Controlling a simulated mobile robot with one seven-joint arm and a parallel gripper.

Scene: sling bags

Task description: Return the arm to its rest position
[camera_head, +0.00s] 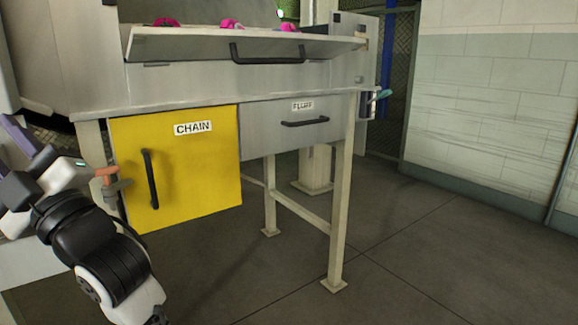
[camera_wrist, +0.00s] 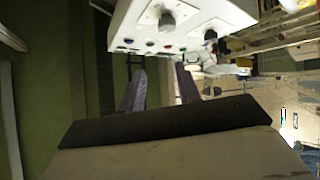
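My arm (camera_head: 105,255) is at the lower left of the head view, folded up beside the workbench. My gripper (camera_head: 25,142) is near the left picture edge, left of the yellow door and clear of it. In the wrist view, its two purple fingers (camera_wrist: 160,90) stand apart with nothing between them, so it is open and empty. Behind the fingers is a white box with knobs and coloured buttons (camera_wrist: 180,28); the fingers do not visibly hold it.
The workbench has a yellow door (camera_head: 190,175) marked CHAIN and a grey drawer (camera_head: 275,125), both apparently shut. Above, a tray-like front (camera_head: 190,47) with a dark handle has pink items (camera_head: 232,24) behind its edge. An orange-topped fitting (camera_head: 107,175) is close to my arm. Floor at right (camera_head: 430,240) is clear.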

